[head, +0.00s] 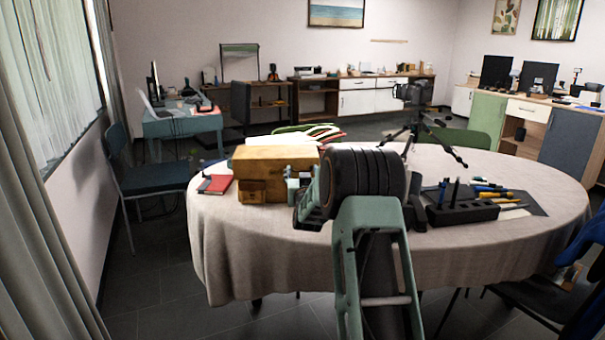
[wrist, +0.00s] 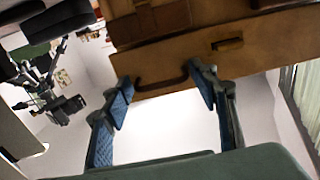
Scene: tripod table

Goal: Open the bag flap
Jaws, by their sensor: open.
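The tan and brown bag (head: 275,158) stands on the left part of the round table (head: 480,235). In the wrist view the bag (wrist: 185,62) fills the top middle, seen tilted. It has a dark curved handle (wrist: 165,82) and a small dark-framed slot or fitting (wrist: 227,44); darker brown parts show at the top edge. My gripper (wrist: 163,88) is open and empty, with its two blue-padded fingers apart, one on each side of the handle in the picture. Whether the fingers touch the bag is unclear. My arm hides the bag's right side in the head view.
A red book (head: 215,184) lies left of the bag. A black tripod (head: 415,125) stands at the table's back, and a dark pen holder (head: 462,209) with pens and tools is at the right. Chairs surround the table. Bare cloth shows at the far right.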

